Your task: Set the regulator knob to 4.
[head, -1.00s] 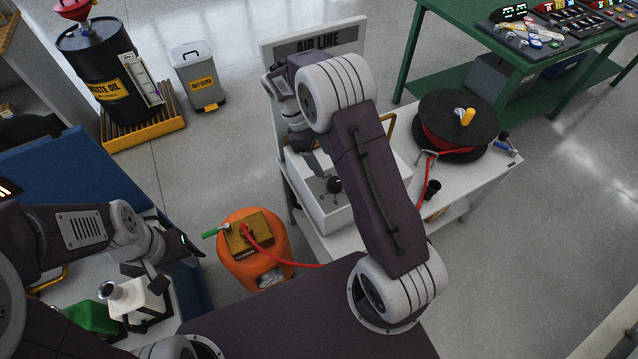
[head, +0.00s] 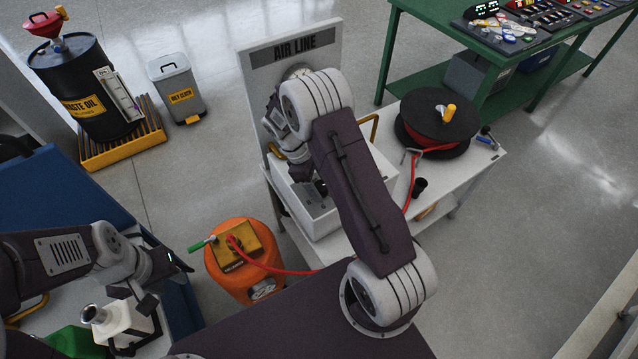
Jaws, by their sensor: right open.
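The air line station, a white box (head: 318,222) with an upright "AIR LINE" sign board (head: 262,84), stands at the centre. A round gauge (head: 297,71) on the board is mostly hidden by my right arm. A small dark knob (head: 320,187) on the box top is partly covered by my right arm; its scale and setting cannot be read. My right gripper (head: 302,172) is open, pointing down just above and left of the knob; I cannot tell whether it touches.
An orange canister (head: 228,285) with a red hose stands between the blue cart (head: 60,195) and the white table (head: 455,175). A hose reel (head: 438,130) and black cup (head: 419,187) are on that table. A jug (head: 125,318) is below my left gripper. Floor is clear at right.

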